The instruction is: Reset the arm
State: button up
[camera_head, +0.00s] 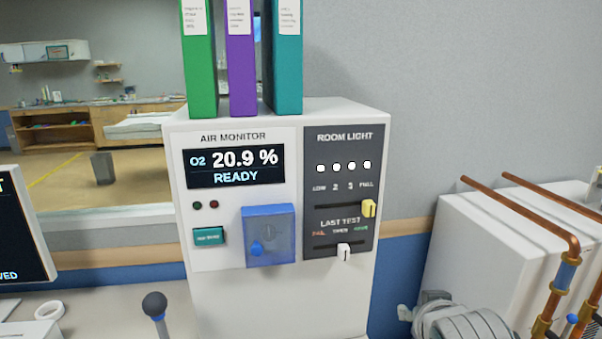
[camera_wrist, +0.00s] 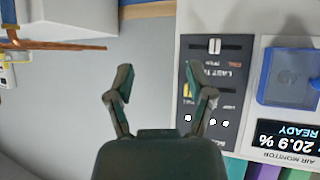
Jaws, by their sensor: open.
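My gripper (camera_wrist: 160,82) is in the wrist view, its two dark fingers spread apart with nothing between them. Beyond the fingers are plain grey wall and the edge of the air monitor's dark slider panel (camera_wrist: 222,75). The wrist picture is turned upside down, with the monitor's lettering inverted. The right finger overlaps the panel in the picture; I see no clear contact. I cannot make out my gripper in the head view. There the white air monitor (camera_head: 275,300) stands upright, its screen (camera_head: 235,166) reading 20.9 % and READY.
A blue cover (camera_head: 268,236), a yellow slider knob (camera_head: 369,208) and a white slider knob (camera_head: 344,253) are on the monitor's front. Binders (camera_head: 241,60) stand on top. A black-knobbed lever (camera_head: 155,305) is at bottom left. Copper pipes (camera_head: 535,220) and white boxes are at right.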

jog(key=s+a+f+g+y, duration=0.1)
jog(key=s+a+f+g, duration=0.1)
jog(key=s, duration=0.4)
jog(key=s+a+f+g, duration=0.2)
jog(key=s+f+g, duration=0.1)
jog(key=s, duration=0.4)
jog(key=shift+n+y, duration=0.4)
dwell(1.1)
jog(key=shift+c, duration=0.8)
jog(key=shift+a, duration=0.1)
